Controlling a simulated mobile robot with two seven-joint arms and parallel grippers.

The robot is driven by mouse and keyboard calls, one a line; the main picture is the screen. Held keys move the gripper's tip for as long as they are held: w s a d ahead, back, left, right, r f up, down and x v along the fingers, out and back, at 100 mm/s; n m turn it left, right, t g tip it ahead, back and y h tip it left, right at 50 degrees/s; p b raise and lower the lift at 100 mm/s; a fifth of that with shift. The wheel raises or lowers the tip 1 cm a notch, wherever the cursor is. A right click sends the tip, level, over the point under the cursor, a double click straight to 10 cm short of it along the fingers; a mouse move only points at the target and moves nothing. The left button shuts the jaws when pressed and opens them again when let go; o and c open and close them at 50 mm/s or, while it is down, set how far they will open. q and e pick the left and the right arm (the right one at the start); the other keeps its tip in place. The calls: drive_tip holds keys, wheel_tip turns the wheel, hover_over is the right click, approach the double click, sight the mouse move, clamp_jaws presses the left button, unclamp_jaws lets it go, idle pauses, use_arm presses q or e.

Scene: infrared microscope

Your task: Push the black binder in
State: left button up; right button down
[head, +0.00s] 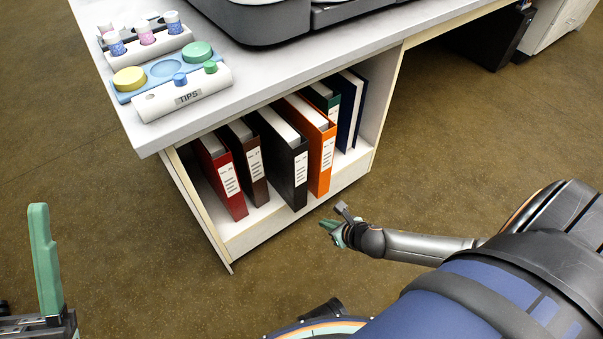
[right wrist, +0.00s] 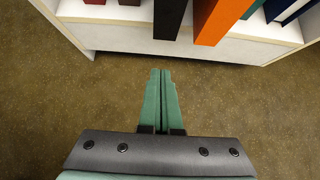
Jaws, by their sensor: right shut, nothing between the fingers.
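The black binder (head: 285,163) stands upright on the low shelf between the brown and orange binders. It juts forward, with its labelled spine near the shelf's front edge. In the right wrist view the bottom of the black binder (right wrist: 169,18) shows at the top. My right gripper (head: 325,226) is shut and empty in front of the shelf, below and right of the black binder and apart from it. Its closed green fingers (right wrist: 161,72) point at the shelf front. My left gripper (head: 45,260) is at the far left; only one green finger shows clearly.
Red (head: 222,180), brown (head: 249,165), orange (head: 318,150), green (head: 326,98) and blue (head: 348,110) binders share the shelf (head: 262,230). The tabletop (head: 255,75) overhangs them and carries a tips rack (head: 185,95). The floor in front is clear.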

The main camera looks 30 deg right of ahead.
drive_tip(key=b+x, duration=0.2)
drive_tip(key=x, duration=0.1)
drive_tip(key=w+r+b+x, duration=0.1)
drive_tip(key=b+x, duration=0.1)
drive_tip(key=x, duration=0.2)
drive_tip(key=w+r+b+x, duration=0.1)
drive_tip(key=b+x, duration=0.1)
drive_tip(key=x, duration=0.2)
drive_tip(key=shift+a+f, duration=0.1)
